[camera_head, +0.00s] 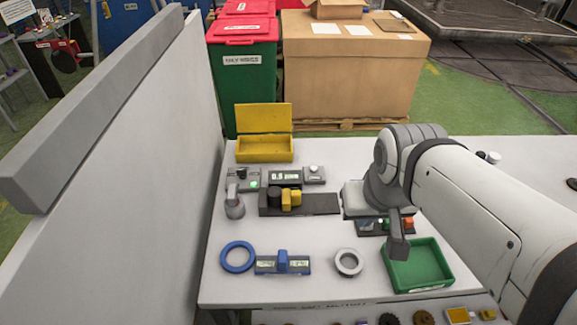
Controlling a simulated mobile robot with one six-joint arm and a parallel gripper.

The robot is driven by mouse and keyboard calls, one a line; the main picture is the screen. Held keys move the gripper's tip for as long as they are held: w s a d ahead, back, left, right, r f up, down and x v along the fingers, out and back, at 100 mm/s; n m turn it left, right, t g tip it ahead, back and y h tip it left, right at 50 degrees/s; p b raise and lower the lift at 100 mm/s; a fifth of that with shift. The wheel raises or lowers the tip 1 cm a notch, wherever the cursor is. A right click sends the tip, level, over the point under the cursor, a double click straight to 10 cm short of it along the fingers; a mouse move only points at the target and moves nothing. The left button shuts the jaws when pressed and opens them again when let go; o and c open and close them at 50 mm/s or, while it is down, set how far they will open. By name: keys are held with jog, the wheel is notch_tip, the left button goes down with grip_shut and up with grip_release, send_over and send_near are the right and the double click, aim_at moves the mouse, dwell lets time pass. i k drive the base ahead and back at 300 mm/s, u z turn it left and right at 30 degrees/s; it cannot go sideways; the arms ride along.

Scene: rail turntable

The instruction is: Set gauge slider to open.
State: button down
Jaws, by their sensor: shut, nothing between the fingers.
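A gauge with a lit display (286,177) stands at the back middle of the table. In front of it a dark rail (318,204) carries a yellow slider block (291,197), left of the rail's middle, beside a dark cylinder (273,195). A second slider, a blue block (283,260), sits near the middle of a low base with a pale label on each side; the label text is too small to read. I cannot tell which one is the gauge slider. My gripper (398,250) is shut and empty, pointing down right of both sliders, by the green tray's left rim.
A green tray (447,270) lies below my arm. A blue ring (238,257) and a grey ring (348,263) flank the blue slider. An open yellow box (264,152) stands at the back. A grey wall (150,170) bounds the left. The table between the two sliders is clear.

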aim_at(293, 197)
jog(key=u, duration=0.05)
jog(key=k, duration=0.5)
jog(key=z, duration=1.2)
jog(key=k, duration=0.65)
jog(key=u, duration=1.1)
jog(key=i, duration=1)
jog(key=u, duration=0.05)
